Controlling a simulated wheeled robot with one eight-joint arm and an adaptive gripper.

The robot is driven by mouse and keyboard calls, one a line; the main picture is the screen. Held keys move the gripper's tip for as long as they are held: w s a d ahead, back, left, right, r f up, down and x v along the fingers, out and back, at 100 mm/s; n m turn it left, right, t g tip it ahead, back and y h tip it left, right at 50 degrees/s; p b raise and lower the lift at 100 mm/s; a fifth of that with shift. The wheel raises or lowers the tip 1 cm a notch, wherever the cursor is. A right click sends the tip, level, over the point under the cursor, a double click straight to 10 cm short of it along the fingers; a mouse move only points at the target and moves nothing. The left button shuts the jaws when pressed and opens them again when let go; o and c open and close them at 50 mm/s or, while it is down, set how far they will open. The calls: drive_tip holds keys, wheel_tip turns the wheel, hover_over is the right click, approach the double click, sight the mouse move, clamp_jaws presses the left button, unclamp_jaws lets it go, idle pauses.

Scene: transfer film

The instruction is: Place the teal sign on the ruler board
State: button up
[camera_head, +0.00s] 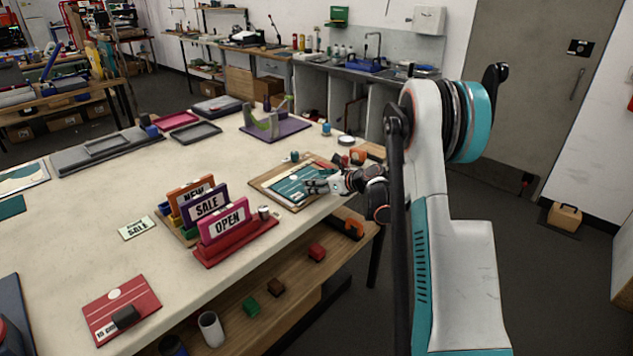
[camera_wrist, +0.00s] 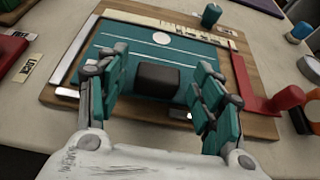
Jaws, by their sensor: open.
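The teal sign (camera_wrist: 120,50) lies flat on the wooden ruler board (camera_wrist: 62,95), with white lines, a white circle and a dark block-shaped handle (camera_wrist: 158,80) on its face. In the head view the teal sign (camera_head: 292,186) and the board (camera_head: 262,184) are near the table's right edge, partly hidden by my gripper. My gripper (camera_head: 318,186) is over the sign's right side. In the wrist view my gripper (camera_wrist: 160,88) is open, its two fingers on either side of the dark handle with gaps. Whether the fingers touch the sign is not clear.
A ruler strip (camera_wrist: 165,22) runs along the board's far side, and a red square (camera_wrist: 252,92) is at its right. Upright shop signs (camera_head: 222,220) stand left of the board. A red sign (camera_head: 121,308) lies at the table's front left.

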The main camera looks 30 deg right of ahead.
drive_tip(key=p+v, duration=0.2)
drive_tip(key=v, duration=0.9)
drive_tip(key=shift+s, duration=0.25)
